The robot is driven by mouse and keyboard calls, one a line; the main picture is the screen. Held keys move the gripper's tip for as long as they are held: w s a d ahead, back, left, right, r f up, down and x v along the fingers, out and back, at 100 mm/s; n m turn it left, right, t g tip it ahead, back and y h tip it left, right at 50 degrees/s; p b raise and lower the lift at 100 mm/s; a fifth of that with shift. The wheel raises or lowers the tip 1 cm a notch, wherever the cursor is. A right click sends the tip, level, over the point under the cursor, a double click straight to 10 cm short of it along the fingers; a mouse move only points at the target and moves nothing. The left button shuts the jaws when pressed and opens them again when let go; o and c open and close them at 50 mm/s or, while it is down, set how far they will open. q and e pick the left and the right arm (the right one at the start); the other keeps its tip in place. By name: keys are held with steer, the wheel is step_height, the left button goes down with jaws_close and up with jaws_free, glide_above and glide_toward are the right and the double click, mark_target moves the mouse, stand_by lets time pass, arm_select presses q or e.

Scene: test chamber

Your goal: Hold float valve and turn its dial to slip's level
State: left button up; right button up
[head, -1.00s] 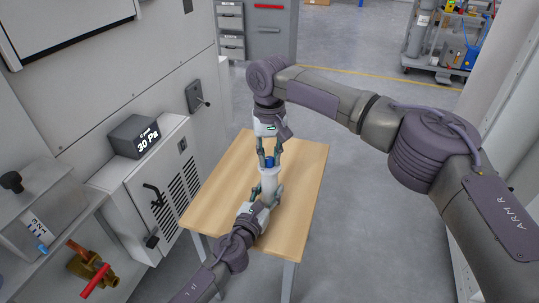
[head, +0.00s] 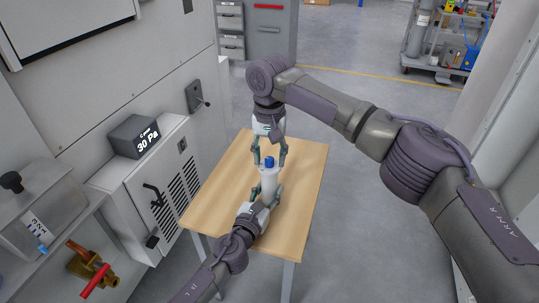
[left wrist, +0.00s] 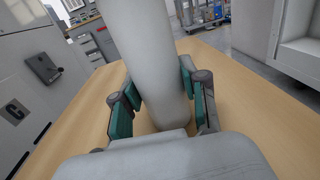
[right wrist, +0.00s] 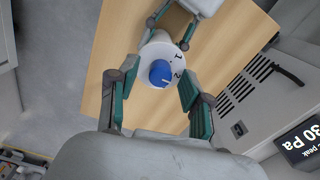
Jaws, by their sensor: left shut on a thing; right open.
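The float valve (head: 269,182) is a white upright cylinder with a blue dial (head: 269,162) on top, over the wooden table. My left gripper (head: 265,192) is shut on its body from the near side; the left wrist view shows the green pads on both sides of the white body (left wrist: 155,60). My right gripper (head: 270,160) points down above the dial, open. In the right wrist view the blue dial (right wrist: 161,73) lies between and beyond the open fingers, untouched, with printed digits on the white top around it. I see no slip clearly.
The wooden table (head: 220,195) is otherwise bare. To the left stand a grey cabinet with vents (head: 170,190), a display reading 30 Pa (head: 138,137) and a brass valve with a red handle (head: 92,270). A cart (head: 445,45) stands far right.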

mark_target(269, 158)
step_height(269, 158, up, 12)
stand_by(0.6)
arm_select(q)
steer(key=o, duration=1.4)
steer(key=shift+c, duration=0.2)
steer(key=shift+s, duration=0.1)
